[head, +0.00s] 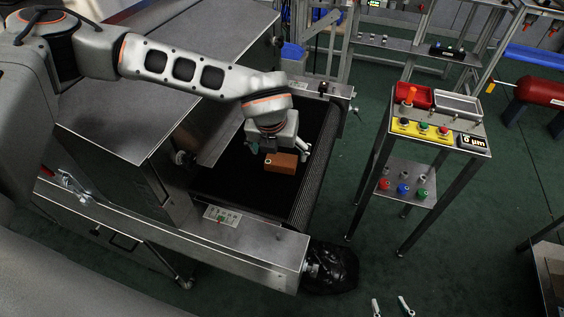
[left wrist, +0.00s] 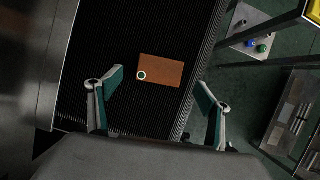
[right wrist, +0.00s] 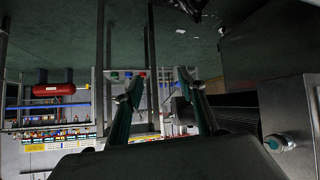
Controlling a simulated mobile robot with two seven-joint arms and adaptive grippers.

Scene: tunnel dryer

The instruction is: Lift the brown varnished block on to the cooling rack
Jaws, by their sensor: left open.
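The brown block (head: 281,163) lies on the black ribbed conveyor belt (head: 228,180) at the dryer's mouth. It also shows in the left wrist view (left wrist: 163,70), with a pale-ringed round mark near one corner. My left gripper (head: 287,150) is open over the block, pointing down; in the left wrist view its fingers (left wrist: 161,86) stand apart to either side, with nothing between them. My right gripper (right wrist: 158,86) is open and empty, away from the belt; its fingertips show at the bottom of the head view (head: 391,307). I cannot tell for certain which thing is the cooling rack.
The metal dryer housing (head: 150,80) stands left of the belt. A stand with buttons and trays (head: 435,130) is to the right across a floor gap. A black bag-like thing (head: 332,268) is by the front corner. A metal table edge (head: 548,265) shows at lower right.

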